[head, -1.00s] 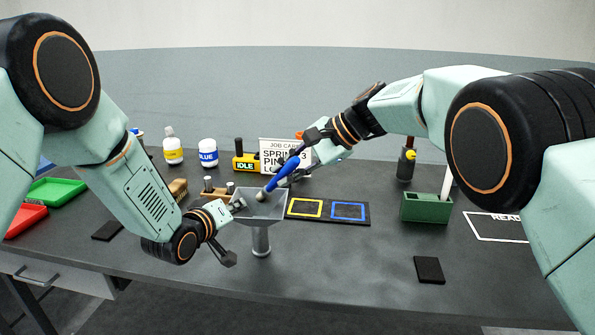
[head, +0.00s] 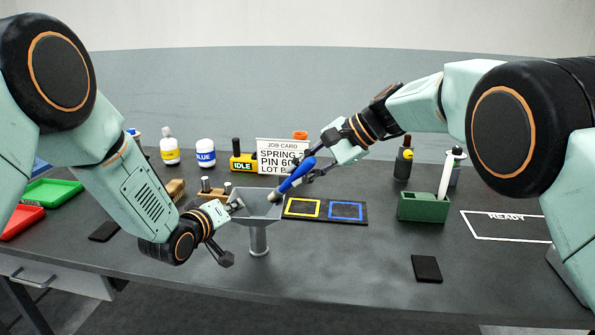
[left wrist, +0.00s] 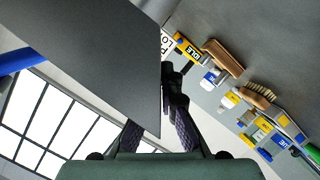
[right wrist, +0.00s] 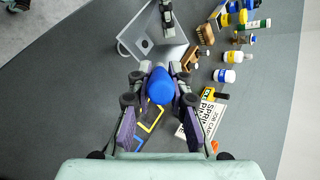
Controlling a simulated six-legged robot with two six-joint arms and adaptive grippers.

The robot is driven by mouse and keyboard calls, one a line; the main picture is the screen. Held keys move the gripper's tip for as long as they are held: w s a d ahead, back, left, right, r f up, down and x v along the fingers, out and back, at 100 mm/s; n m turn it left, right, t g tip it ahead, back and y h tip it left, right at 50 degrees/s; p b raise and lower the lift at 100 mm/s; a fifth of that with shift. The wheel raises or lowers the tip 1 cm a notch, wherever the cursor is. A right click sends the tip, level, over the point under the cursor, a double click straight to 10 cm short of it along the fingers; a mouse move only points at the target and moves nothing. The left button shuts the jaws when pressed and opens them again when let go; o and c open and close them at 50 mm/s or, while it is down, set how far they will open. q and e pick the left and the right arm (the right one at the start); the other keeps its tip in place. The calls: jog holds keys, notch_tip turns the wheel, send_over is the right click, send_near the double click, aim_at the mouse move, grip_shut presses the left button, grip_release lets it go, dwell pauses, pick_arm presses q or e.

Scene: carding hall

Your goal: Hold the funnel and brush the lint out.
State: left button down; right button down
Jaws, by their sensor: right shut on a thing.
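The grey funnel (head: 259,209) stands upright on the bench with a square mouth and a round stem. Its flat wall also fills much of the left wrist view (left wrist: 90,60). My left gripper (head: 232,231) is beside the funnel's left side with its fingers spread, one near the rim and one lower. The wall hides part of it in the left wrist view. My right gripper (head: 312,172) is shut on the blue-handled brush (head: 296,175). The brush tilts, its tip at the right part of the funnel's mouth. I cannot make out any lint.
A black board (head: 325,210) with yellow and blue squares lies right of the funnel. A green holder (head: 424,208) with a white stick stands further right. The job card (head: 281,155) and IDLE block (head: 243,163) stand behind. A black pad (head: 427,269) lies in front on clear bench.

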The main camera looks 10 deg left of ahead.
jog(key=s+r, duration=0.4)
jog(key=shift+s, duration=0.35)
jog(key=shift+d, duration=0.1)
dwell(0.3)
jog(key=shift+s+r, duration=0.9)
jog(key=shift+s, duration=0.25)
pick_arm(q)
jog(key=c, duration=1.4)
grip_release()
jog(key=shift+c, duration=0.2)
